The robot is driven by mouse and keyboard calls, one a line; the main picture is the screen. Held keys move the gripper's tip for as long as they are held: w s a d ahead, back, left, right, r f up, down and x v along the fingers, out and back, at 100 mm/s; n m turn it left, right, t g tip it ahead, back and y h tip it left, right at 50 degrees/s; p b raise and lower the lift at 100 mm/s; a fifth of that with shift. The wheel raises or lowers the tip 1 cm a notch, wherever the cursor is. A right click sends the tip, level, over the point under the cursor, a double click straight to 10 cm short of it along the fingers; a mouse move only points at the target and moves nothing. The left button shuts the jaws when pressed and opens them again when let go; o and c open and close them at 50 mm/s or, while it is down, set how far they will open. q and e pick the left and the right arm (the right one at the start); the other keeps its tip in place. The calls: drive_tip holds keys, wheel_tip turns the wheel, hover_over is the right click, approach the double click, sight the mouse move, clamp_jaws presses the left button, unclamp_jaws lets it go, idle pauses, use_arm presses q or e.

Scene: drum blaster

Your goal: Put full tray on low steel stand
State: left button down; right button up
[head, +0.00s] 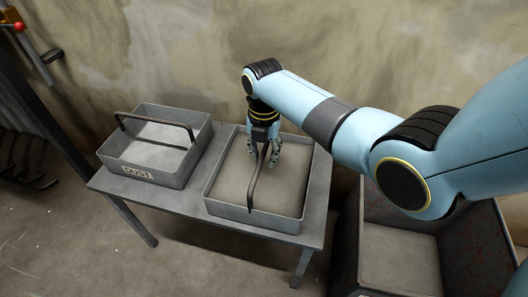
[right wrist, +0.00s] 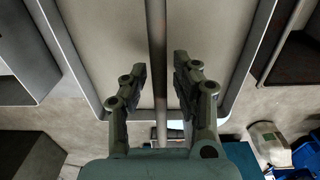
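A grey tray (head: 252,216) with a dark bar handle (head: 253,190) sits on the right part of a low steel stand (head: 188,199). Tan material fills it broadly. My right gripper (head: 266,160) points down over the handle, near its far end. In the right wrist view its two fingers (right wrist: 163,65) stand apart, one on each side of the handle bar (right wrist: 157,30), with gaps on both sides. It is open and not closed on the bar. My left gripper is not in view.
A second grey tray (head: 163,178), labelled DUST and looking empty, stands left of the full one, its handle up. A large dark bin (head: 455,260) stands on the floor at the right, partly behind my right arm. A wall (head: 210,60) rises behind the stand.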

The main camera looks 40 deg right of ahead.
drive_tip(key=shift+r, duration=0.1)
wheel_tip(320, 180, up, 12)
drive_tip(key=p, duration=0.3)
idle(0.6)
